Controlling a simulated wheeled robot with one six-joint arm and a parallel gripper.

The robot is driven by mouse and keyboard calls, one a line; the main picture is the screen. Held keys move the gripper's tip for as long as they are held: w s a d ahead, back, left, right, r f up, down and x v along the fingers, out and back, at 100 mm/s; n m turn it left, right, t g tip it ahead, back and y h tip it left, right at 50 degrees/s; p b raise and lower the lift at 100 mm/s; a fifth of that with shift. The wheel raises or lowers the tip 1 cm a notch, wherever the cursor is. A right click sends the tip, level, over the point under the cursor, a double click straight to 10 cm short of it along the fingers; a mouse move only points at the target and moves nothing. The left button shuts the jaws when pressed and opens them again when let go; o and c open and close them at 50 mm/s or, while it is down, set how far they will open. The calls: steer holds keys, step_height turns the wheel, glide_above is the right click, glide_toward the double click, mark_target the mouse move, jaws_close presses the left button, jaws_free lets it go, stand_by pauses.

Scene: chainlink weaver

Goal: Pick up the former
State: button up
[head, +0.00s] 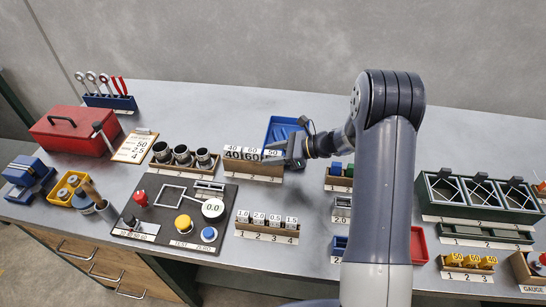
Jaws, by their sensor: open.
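A wooden rack (262,177) at the back middle holds several pale numbered blocks, which look like the formers. A block labelled 40 (233,152) stands at the left, one labelled 60 (251,153) in the middle, and one labelled 50 (270,151) at the right. The picture does not show which one is meant. My gripper (283,153) is at the right end of this rack, close to the block labelled 50. It is open. I cannot tell whether it touches that block. My gripper hides part of the rack's right end.
A blue tray (282,128) lies just behind my gripper. A rack of dark cylinders (182,155) stands to the left. A dark control panel (170,225) and a rack of small numbered blocks (266,225) are in front. Bare table shows right of that rack.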

jaws_close()
stand_by(0.4)
steer(key=shift+r, duration=0.1)
